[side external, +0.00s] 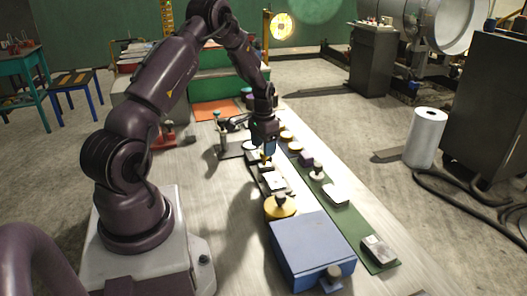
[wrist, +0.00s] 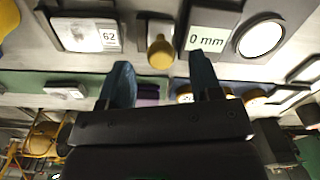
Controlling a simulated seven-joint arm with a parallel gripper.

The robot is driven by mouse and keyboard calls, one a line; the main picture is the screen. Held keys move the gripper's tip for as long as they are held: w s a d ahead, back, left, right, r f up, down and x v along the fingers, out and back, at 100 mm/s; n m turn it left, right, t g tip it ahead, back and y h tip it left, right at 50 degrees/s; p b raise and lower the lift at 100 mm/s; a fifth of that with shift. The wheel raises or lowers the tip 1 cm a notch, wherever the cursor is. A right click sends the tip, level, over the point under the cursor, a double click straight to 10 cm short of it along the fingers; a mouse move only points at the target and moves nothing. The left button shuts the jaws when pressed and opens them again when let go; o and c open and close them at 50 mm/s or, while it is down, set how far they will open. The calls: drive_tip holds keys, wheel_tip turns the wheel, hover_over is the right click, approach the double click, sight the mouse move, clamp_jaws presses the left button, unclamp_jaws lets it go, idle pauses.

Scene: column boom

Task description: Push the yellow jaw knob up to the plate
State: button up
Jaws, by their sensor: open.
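The yellow jaw knob (wrist: 160,52) shows in the wrist view as a rounded yellow grip on a small light mount. A white display reading 62 (wrist: 92,36) is on its left. A grey block labelled "0 mm" (wrist: 208,40) is on its right, with a gap between; I cannot tell for sure whether this is the plate. My gripper (wrist: 160,62) is open, its two blue fingers to either side of the knob in the picture; contact cannot be told. In the side view my gripper (side external: 267,152) points down over the row of devices, hiding part of them.
A blue box (side external: 312,250) and a round yellow piece (side external: 281,207) stand at the near end of the row. A green strip (side external: 350,226) with several small items runs along the right. A round white dial (wrist: 261,38) is beside the labelled block. Bare bench lies left of the row.

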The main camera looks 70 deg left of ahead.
drive_tip(key=shift+f, duration=1.2)
clamp_jaws()
drive_tip(key=shift+d, duration=1.55)
drive_tip(key=shift+c, duration=0.7)
unclamp_jaws()
drive_tip(key=shift+d, duration=0.1)
drive_tip(key=shift+o, duration=0.7)
drive_tip(key=shift+r, duration=0.1)
wheel_tip(320, 180, up, 13)
